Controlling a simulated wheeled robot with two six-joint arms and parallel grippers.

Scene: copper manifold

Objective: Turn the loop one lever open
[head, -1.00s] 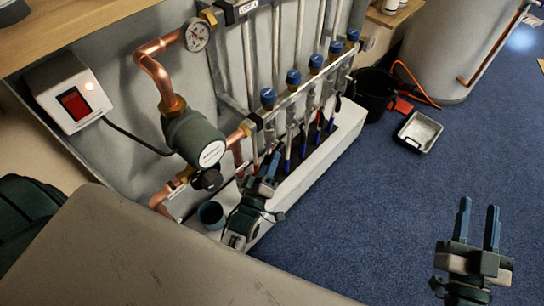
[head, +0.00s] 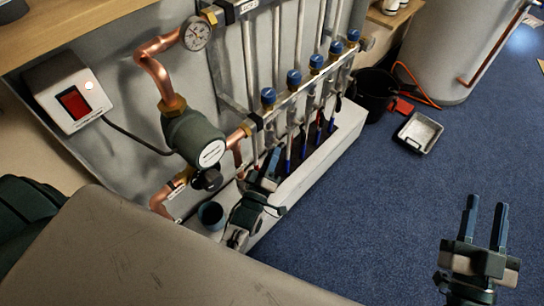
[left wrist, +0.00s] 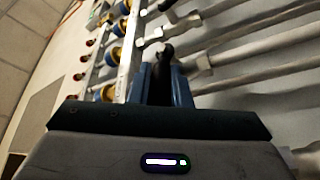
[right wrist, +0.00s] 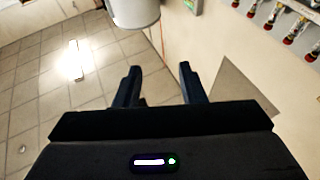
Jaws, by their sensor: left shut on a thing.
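The copper manifold's rail (head: 284,107) runs along the wall in the head view, with several blue-capped valves above it. My left gripper (head: 271,163) is low at the near end of this row. In the left wrist view, its fingers (left wrist: 165,86) are closed around a black lever (left wrist: 165,55), which I take to be the loop one lever. In the head view the gripper hides this lever, so its angle is hard to tell. My right gripper (head: 487,210) is open and empty over the blue floor, far from the manifold. Its two fingers stand apart in the right wrist view (right wrist: 160,80).
A green pump (head: 195,138) on copper pipe stands left of my left gripper, with a grey-blue cup (head: 211,214) below. Other levers (head: 318,122) sit close along the row. A black bucket (head: 375,92) and a metal tray (head: 419,132) stand on the floor. The carpet at right is clear.

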